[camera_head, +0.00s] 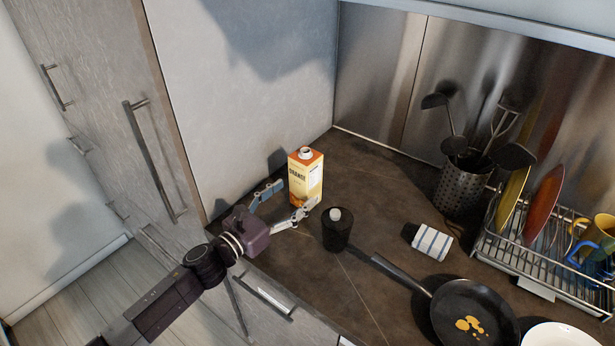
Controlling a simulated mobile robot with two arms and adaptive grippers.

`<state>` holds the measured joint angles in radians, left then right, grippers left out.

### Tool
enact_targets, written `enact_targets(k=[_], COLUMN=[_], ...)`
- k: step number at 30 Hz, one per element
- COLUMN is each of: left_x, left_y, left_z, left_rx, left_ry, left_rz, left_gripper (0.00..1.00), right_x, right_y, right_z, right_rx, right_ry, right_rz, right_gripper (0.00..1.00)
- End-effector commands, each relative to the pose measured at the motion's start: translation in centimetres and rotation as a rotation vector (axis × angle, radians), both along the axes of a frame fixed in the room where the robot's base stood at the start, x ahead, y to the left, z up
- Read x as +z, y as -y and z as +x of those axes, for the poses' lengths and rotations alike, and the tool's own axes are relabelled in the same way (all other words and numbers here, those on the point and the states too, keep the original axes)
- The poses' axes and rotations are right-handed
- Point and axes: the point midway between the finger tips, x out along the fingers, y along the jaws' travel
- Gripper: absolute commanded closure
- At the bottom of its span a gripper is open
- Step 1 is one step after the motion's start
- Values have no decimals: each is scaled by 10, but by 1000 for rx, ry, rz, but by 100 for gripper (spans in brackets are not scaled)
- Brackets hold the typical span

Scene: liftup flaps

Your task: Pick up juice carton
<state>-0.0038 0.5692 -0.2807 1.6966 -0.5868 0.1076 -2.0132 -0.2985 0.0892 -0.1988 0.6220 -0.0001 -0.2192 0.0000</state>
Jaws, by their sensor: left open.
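The juice carton (305,177) is a yellow and orange box with a white cap. It stands upright on the dark countertop (320,264) near the back corner. My left gripper (287,197) is open and reaches in from the left. One finger is at the carton's left side and the other is low in front of it. I cannot tell whether either finger touches the carton. My right gripper is not in view.
A dark bottle with a pale cap (336,230) stands close right of the carton. Walls bound the counter behind.

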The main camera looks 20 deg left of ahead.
Motion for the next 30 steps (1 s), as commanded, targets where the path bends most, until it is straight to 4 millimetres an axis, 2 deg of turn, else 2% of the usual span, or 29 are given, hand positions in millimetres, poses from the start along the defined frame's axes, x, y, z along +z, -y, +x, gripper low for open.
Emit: enact_targets(k=[5,15,24,25,30], left_x=[3,2,0,0,0], left_y=[6,19,22,22,22], left_z=[14,51,55,55,55], left_rx=[0,1,-1,-1,-1], left_ry=[1,1,0,0,0], left_rz=[-3,-1,0,0,0], left_gripper=[35,35,35,36,55], right_x=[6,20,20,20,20], right_y=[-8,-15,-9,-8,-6], right_z=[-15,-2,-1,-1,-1], right_rx=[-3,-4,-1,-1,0], right_ry=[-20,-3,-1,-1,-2], right_rz=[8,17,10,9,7], right_gripper=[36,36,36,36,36])
